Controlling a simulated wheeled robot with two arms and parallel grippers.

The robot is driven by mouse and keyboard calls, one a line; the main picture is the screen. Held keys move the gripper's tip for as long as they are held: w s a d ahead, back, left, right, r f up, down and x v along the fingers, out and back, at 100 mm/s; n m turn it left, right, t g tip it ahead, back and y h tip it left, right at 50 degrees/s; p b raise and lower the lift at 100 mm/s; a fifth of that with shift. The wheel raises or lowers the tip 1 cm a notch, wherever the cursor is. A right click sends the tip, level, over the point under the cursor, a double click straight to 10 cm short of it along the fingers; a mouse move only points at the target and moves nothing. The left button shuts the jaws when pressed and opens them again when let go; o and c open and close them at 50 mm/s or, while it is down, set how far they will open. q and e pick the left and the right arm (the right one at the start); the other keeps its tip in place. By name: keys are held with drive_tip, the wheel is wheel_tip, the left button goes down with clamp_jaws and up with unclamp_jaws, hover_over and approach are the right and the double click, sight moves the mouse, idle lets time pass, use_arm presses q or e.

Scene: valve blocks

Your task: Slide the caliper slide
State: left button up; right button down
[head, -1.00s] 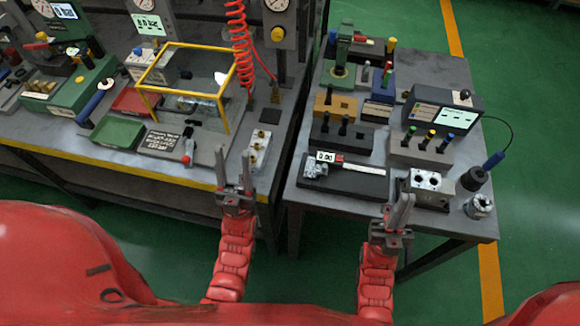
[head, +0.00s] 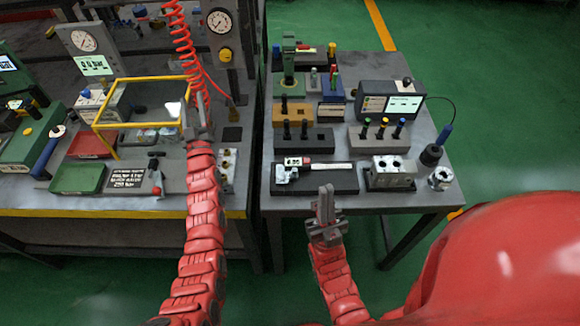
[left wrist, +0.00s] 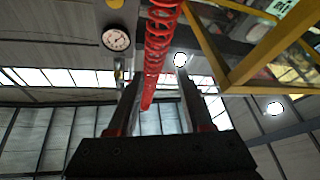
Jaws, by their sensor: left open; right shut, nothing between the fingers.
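The caliper (head: 335,168) lies on a black base (head: 340,185) at the front left of the right bench. Its pale beam points right. The slide (head: 288,173), with a small display and a red part beside it, is at the beam's left end. My right gripper (head: 325,190) is shut and empty, just in front of the black base, in the picture slightly right of the slide. My left gripper (head: 198,120) is open over the left bench, beside the yellow frame. Its fingers (left wrist: 160,75) show in the left wrist view, with the red hose seen between them.
A metal valve block (head: 390,173) stands right of the caliper base. A grey block with coloured pins (head: 383,134) and a dark pin block (head: 303,138) stand behind. The red coiled hose (head: 182,50) and yellow frame (head: 140,78) are close to my left gripper.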

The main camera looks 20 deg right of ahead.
use_arm(q)
drive_tip(key=w+d+m+g+h, duration=0.2)
drive_tip(key=w+d+g+h, duration=0.4)
drive_tip(key=d, duration=0.6)
drive_tip(key=s+d+f+m+g, duration=0.15)
drive_tip(key=d+m+g, duration=0.4)
drive_tip(key=d, duration=0.95)
wheel_tip(320, 180, up, 4)
drive_tip(key=r+m+g+y, duration=0.1)
drive_tip(key=m+g+y, duration=0.1)
drive_tip(key=g+y, duration=0.7)
hover_over(294, 169)
drive_tip(key=g+h, duration=0.2)
wheel_tip(294, 169, down, 17)
drive_tip(key=p, duration=0.3)
drive_tip(key=shift+s+d+p, duration=0.1)
drive_tip(key=shift+s+p, duration=0.05)
drive_tip(key=shift+p, duration=0.2)
drive_tip(key=shift+f, duration=0.35)
